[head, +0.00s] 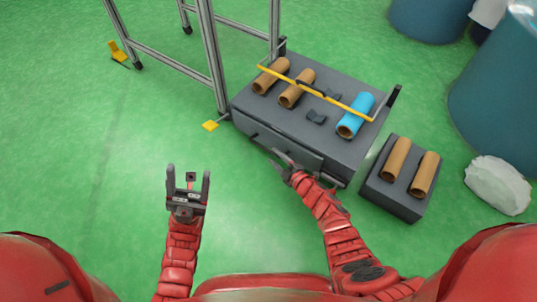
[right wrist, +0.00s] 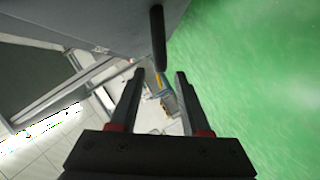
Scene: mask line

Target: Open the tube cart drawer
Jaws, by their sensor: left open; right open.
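The grey tube cart (head: 333,92) stands right of centre in the head view, with two brown tubes (head: 296,88) and a blue tube (head: 356,116) on top. Its drawer front (head: 303,156) faces me, partly hidden by my right gripper; I cannot tell whether it stands out. My right gripper (head: 283,162) is open at the drawer front. In the right wrist view, a dark bar handle (right wrist: 158,40) lies between the lines of its open fingers (right wrist: 160,75); contact cannot be told. My left gripper (head: 189,175) is open and empty over the floor, left of the cart.
A yellow bar (head: 318,91) spans the cart top. A grey block (head: 397,198) with two brown tubes stands right of the cart. A metal frame (head: 213,60) stands behind left. Blue barrels (head: 500,95) and a white lump (head: 497,186) are at right.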

